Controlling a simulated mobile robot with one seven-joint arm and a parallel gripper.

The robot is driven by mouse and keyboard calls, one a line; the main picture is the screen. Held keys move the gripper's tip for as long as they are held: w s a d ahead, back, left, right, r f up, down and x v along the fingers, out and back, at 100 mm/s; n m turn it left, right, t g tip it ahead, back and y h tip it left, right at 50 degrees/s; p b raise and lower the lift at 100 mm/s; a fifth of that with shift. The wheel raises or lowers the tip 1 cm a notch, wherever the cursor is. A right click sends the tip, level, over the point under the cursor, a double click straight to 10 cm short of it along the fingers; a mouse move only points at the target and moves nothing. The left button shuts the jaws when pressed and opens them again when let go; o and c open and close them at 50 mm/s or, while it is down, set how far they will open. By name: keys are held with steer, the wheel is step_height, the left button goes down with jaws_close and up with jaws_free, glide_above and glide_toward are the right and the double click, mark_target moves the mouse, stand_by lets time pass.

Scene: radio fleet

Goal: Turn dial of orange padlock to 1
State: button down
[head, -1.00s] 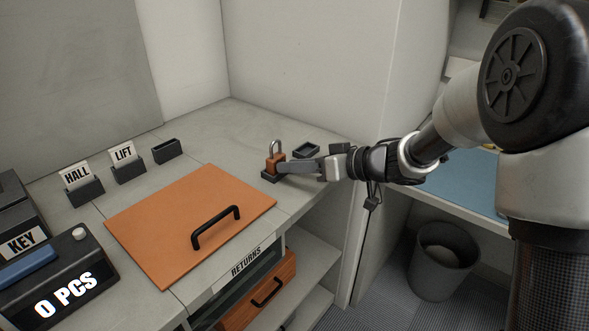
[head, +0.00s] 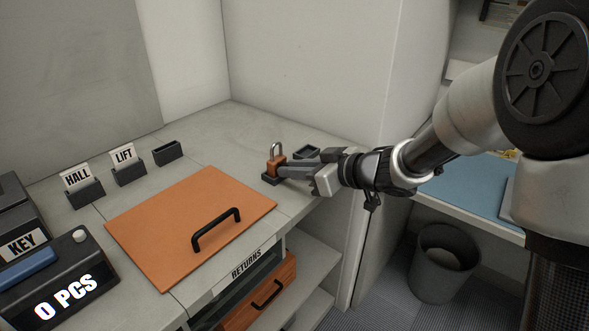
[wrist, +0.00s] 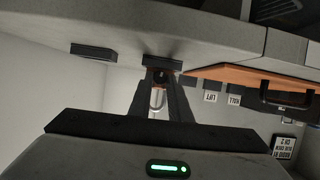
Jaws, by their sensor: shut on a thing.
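The orange padlock (head: 275,165) stands upright on a small dark base (head: 270,180) at the back right of the grey counter, its metal shackle on top. My gripper (head: 286,172) reaches it from the right, with its fingertips at the padlock's front face. In the wrist view, which is upside down, my gripper's fingers (wrist: 162,80) close in on the padlock's dark round dial, and the shackle (wrist: 157,99) shows between them. My gripper is shut on the dial. The fingers hide the dial's marks, so its number cannot be read.
An orange panel with a black handle (head: 216,229) lies to the left. HALL (head: 77,177) and LIFT (head: 123,155) cards stand in holders farther left. A white wall (head: 310,70) rises behind.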

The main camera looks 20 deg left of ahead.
stand_by(0.3)
steer(key=c, duration=1.9)
jaws_free()
steer(key=shift+p+v, duration=2.5)
steer(key=shift+v, duration=6.2)
steer(key=shift+s+a, duration=0.1)
steer(key=shift+s, duration=0.1)
